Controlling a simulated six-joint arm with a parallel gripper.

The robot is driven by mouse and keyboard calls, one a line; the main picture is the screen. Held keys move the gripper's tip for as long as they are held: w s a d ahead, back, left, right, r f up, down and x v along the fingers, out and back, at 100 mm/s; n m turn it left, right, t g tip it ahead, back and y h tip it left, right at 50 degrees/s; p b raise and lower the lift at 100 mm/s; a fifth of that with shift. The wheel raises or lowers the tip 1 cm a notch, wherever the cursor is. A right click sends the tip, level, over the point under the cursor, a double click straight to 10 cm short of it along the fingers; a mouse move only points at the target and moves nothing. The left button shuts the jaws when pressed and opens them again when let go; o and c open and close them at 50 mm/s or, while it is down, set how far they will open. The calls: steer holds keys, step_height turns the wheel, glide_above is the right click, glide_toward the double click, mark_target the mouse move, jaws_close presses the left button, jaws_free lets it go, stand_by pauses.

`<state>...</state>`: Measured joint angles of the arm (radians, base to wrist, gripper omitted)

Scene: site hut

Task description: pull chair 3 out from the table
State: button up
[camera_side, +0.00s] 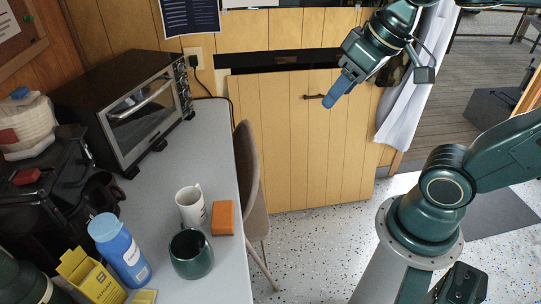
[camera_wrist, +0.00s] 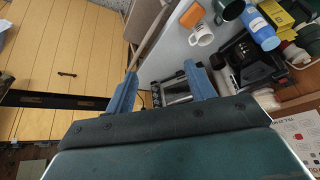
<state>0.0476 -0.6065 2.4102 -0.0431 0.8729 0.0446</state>
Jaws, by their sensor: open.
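One chair (camera_side: 250,178), beige with thin legs, stands against the right edge of the grey table (camera_side: 215,130). No number shows on it, so I cannot tell whether it is chair 3. Its seat is mostly hidden. In the wrist view, a narrow brownish strip beside the table edge appears to be the chair (camera_wrist: 151,38). My gripper (camera_side: 336,95) is in the air to the right of and above the chair, before the wooden cabinet, apart from both. In the wrist view my gripper (camera_wrist: 160,69) shows two blue fingers spread wide with nothing held between them.
A toaster oven (camera_side: 140,105), white mug (camera_side: 190,207), orange block (camera_side: 223,217), green mug (camera_side: 191,255) and blue bottle (camera_side: 120,250) stand on the table. The wooden cabinet (camera_side: 300,150) closes the back. Speckled floor (camera_side: 310,245) is clear right of the chair.

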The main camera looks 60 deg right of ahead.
steer(key=w+d+f+m+g+y, duration=0.15)
steer(key=w+d+f, duration=0.25)
steer(key=w, duration=0.8)
steer(key=w+d+f+m, duration=0.3)
steer(key=w+d, duration=0.2)
steer(key=w, duration=0.6)
steer(key=w+d+f+m, duration=0.1)
steer(key=w+d+f, duration=0.2)
steer(key=f, duration=0.4)
steer(key=w+d+f+m+y, duration=0.1)
steer(key=w+d+f, duration=0.2)
steer(key=d+f, duration=0.2)
steer(key=w+d+f+m+y, duration=0.1)
steer(key=w+d+f+m, duration=0.1)
steer(key=f, duration=0.9)
steer(key=shift+w+d, duration=0.6)
steer(key=shift+d, duration=0.4)
steer(key=shift+f, duration=0.2)
steer(key=shift+x, duration=6.4)
steer(key=shift+s, duration=0.15)
steer(key=shift+c, duration=0.2)
